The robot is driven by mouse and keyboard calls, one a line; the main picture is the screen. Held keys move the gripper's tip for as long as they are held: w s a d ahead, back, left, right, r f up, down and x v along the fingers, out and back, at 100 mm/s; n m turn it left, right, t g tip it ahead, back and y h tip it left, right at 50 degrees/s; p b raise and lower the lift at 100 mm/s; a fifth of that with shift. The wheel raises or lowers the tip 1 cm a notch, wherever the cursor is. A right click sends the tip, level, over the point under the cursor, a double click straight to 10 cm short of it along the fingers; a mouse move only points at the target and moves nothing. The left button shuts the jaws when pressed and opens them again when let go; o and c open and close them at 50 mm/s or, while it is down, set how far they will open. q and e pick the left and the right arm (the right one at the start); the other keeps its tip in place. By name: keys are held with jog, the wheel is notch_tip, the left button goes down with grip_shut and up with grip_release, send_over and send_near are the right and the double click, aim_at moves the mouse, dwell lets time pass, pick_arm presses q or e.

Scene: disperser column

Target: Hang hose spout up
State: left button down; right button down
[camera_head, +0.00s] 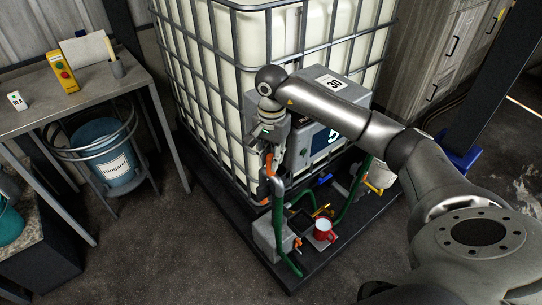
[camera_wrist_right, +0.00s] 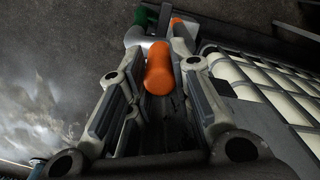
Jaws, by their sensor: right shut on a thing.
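My right gripper (camera_head: 268,147) is shut on the hose spout at its orange part (camera_head: 269,165), in front of the caged tank's near corner. The hose spout (camera_head: 277,187) has a grey bent pipe below the orange part, and a green hose (camera_head: 281,235) runs down from it. In the right wrist view, the orange part (camera_wrist_right: 159,70) lies between the fingers of my right gripper (camera_wrist_right: 162,66), with the grey pipe and a bit of green hose (camera_wrist_right: 144,17) beyond. A holder for the spout cannot be made out. My left gripper is not in view.
The white caged tank (camera_head: 232,70) stands on a dark pallet (camera_head: 215,198). A grey control box (camera_head: 325,120) is close behind my right gripper. A metal table (camera_head: 100,98) is at left; floor between is clear.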

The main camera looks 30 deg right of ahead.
jog(key=shift+s+a+f+b, duration=0.15)
jog(key=shift+s+f+b, duration=0.05)
jog(key=shift+f+b, duration=0.3)
jog(key=shift+s+a+f+b, duration=0.1)
jog(key=shift+s+f+b, duration=0.05)
jog(key=shift+f+b, duration=0.25)
dwell(0.8)
jog(key=c, duration=1.2)
grip_release()
jog(key=shift+f, duration=0.15)
notch_tip(320, 180, up, 14)
jog(key=shift+w+d, duration=0.3)
jog(key=shift+f, duration=0.1)
